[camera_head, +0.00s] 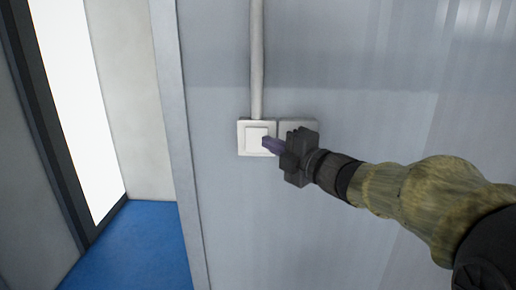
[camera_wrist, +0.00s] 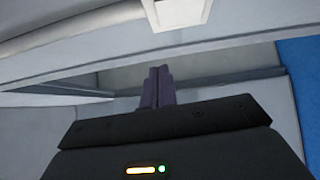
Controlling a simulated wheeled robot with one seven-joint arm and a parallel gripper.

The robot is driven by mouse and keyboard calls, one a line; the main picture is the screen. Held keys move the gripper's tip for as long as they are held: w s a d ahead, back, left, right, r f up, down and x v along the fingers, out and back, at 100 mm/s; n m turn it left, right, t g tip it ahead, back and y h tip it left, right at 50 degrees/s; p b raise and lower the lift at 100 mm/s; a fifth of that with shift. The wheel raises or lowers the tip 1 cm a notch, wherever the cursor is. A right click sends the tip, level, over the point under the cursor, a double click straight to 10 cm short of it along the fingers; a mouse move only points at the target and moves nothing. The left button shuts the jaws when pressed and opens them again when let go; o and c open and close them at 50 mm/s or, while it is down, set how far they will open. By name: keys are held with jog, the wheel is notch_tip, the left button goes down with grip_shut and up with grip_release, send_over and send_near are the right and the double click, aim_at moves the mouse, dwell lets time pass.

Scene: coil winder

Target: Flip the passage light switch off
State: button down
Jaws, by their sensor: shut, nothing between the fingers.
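The light switch (camera_head: 256,134) is a white square plate with a raised rocker, fixed to the grey wall below a vertical conduit. Which way the rocker is tipped is too small to tell. My gripper (camera_head: 266,143) is shut and empty, its purple fingertips in front of the rocker's lower right part in the head view. I cannot tell whether they touch it. In the wrist view the shut fingers (camera_wrist: 158,80) point up the picture, and part of a white plate (camera_wrist: 177,14) shows at the top edge beyond them.
A second pale plate (camera_head: 298,130) sits directly right of the switch, partly hidden by my gripper. The conduit (camera_head: 257,60) runs up the wall. On the left are a wall edge (camera_head: 180,150), a blue floor (camera_head: 135,250) and a bright dark-framed panel (camera_head: 75,100).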

jog(key=v, duration=0.3)
jog(key=shift+s+d+r+b, duration=0.1)
jog(key=shift+s+r+b, duration=0.15)
jog(key=shift+r+b, duration=0.05)
